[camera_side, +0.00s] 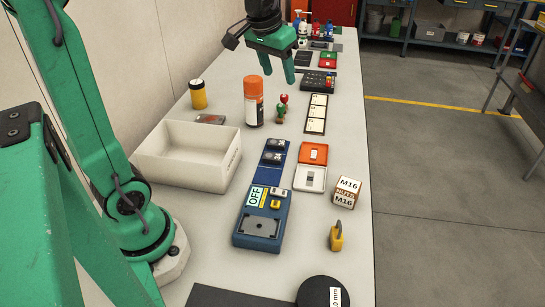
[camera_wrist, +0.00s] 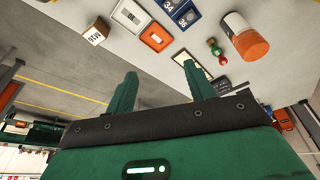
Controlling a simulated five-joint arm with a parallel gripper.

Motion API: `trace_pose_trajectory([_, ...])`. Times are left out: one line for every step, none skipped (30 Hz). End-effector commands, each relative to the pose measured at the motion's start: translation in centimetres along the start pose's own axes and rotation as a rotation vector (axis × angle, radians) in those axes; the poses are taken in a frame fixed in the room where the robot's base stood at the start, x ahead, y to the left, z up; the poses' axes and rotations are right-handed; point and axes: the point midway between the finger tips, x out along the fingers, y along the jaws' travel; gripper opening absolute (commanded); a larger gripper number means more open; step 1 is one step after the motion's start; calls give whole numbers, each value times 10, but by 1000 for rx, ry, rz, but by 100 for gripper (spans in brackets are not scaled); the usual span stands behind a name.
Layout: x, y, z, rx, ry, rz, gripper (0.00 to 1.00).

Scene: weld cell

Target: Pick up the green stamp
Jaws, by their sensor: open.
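The green stamp (camera_side: 281,109) appears to be the small green knobbed piece standing on the bench, right of the orange-topped bottle. A red knob shows close behind it; I cannot tell whether the two touch. In the wrist view the green piece (camera_wrist: 217,50) is at the upper right, next to the red knob. My gripper (camera_side: 278,78) is open and empty above the bench, appearing farther back than the stamp. In the wrist view its fingertips (camera_wrist: 160,69) are apart with nothing between them, and the stamp lies off to the right of them.
The orange-topped bottle (camera_side: 253,103) stands tall beside the stamp. A white bin (camera_side: 190,172) is at the left. A framed strip (camera_side: 316,114), a blue OFF box (camera_side: 262,222) and an M16 nuts box (camera_side: 346,192) are nearby. Red and green pads (camera_side: 328,57) lie farther back.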

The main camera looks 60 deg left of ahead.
Motion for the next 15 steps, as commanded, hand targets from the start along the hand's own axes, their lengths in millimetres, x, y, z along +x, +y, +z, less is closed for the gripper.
trace_pose_trajectory([7, -5, -11, -15, -15, -4, 54])
trace_pose_trajectory([10, -8, -17, -23, -21, -7, 54])
trace_pose_trajectory([14, -11, -25, -33, -29, -9, 54])
trace_pose_trajectory([18, -14, -30, -40, -36, -11, 54])
trace_pose_trajectory([21, -16, -36, -47, -42, -13, 54])
trace_pose_trajectory([26, -20, -43, -58, -51, -16, 54])
trace_pose_trajectory([30, -23, -48, -65, -57, -18, 54])
trace_pose_trajectory([34, -26, -53, -72, -65, -20, 54])
trace_pose_trajectory([40, -30, -60, -82, -73, -22, 54])
trace_pose_trajectory([44, -34, -65, -90, -78, -24, 54])
trace_pose_trajectory([48, -37, -70, -98, -85, -26, 54])
trace_pose_trajectory([55, -42, -76, -108, -94, -28, 54])
trace_pose_trajectory([60, -45, -81, -116, -101, -30, 54])
trace_pose_trajectory([64, -49, -86, -123, -107, -32, 54])
trace_pose_trajectory([71, -54, -91, -134, -115, -34, 54])
